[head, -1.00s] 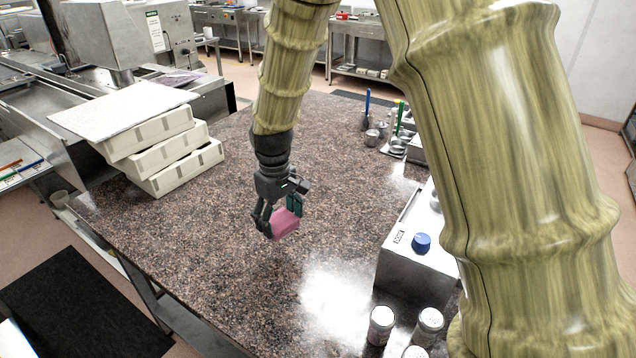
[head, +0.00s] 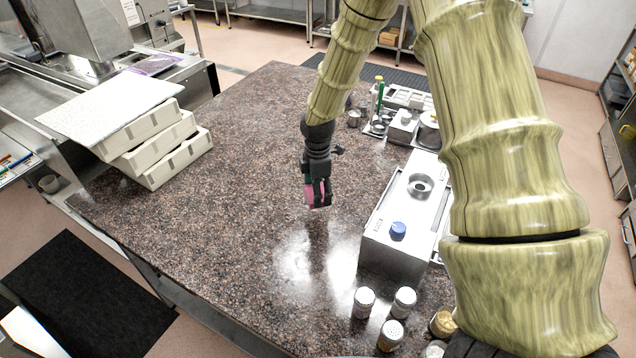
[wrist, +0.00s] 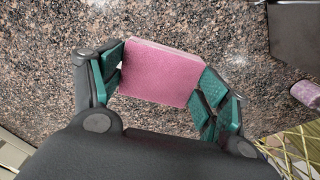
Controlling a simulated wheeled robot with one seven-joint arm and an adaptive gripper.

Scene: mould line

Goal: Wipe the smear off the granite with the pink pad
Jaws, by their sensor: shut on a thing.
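My gripper (head: 317,194) is shut on the pink pad (head: 314,199), over the middle of the speckled brown granite top (head: 230,200). In the wrist view the pink pad (wrist: 158,75) is a flat square block held between the green fingertip faces of my gripper (wrist: 160,82). I cannot tell whether the pad touches the granite or hangs just above it. No smear stands out clearly; bright white glare lies on the granite in front of the gripper, and a mark there could be lost in it.
A steel box with a blue knob (head: 398,231) stands right of the gripper. Shakers (head: 364,302) stand at the front right. Stacked cream moulds (head: 150,148) sit at the left. Small pots and a tray (head: 410,97) are at the back right. The granite's left and middle are clear.

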